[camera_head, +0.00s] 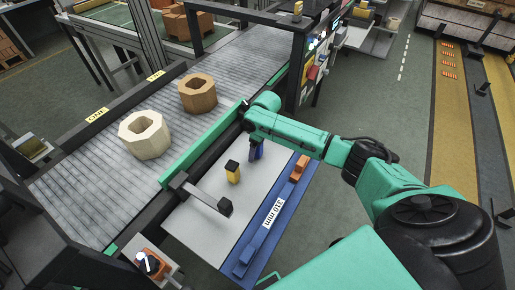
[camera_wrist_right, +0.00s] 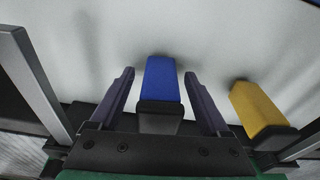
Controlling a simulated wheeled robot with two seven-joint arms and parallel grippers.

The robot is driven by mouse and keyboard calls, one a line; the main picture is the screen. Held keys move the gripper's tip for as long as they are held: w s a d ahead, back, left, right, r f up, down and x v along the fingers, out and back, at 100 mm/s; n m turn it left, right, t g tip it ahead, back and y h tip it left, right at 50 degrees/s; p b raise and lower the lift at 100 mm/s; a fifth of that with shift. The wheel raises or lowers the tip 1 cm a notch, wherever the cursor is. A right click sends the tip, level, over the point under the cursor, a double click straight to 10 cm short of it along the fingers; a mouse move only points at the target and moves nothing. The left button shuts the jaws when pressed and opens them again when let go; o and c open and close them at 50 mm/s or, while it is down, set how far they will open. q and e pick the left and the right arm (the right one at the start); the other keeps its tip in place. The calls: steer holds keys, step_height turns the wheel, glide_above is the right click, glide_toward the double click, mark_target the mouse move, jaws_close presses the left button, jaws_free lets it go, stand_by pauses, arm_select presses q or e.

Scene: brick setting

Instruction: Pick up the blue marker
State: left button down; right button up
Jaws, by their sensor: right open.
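The blue marker (camera_wrist_right: 162,82) is a short blue block with a black end, seen between my right gripper's two fingers in the right wrist view. My right gripper (camera_head: 256,152) reaches down over the white board in the head view. Its fingers (camera_wrist_right: 158,75) are open, one on each side of the marker, with a gap showing on both sides. In the head view I cannot clearly tell the marker from the dark bluish fingers. A yellow marker (camera_head: 233,172) with a black top stands close by; it also shows in the right wrist view (camera_wrist_right: 258,108). My left gripper is not in view.
The white board (camera_head: 205,225) has a blue edge strip (camera_head: 247,257) with an orange block (camera_head: 300,168). A grey bar with a black end (camera_head: 225,207) juts over the board. A conveyor (camera_head: 85,185) with two hollow blocks (camera_head: 145,135) (camera_head: 198,92) runs behind a green rail.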

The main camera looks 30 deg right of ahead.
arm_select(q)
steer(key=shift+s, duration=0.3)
arm_select(e)
jaws_close()
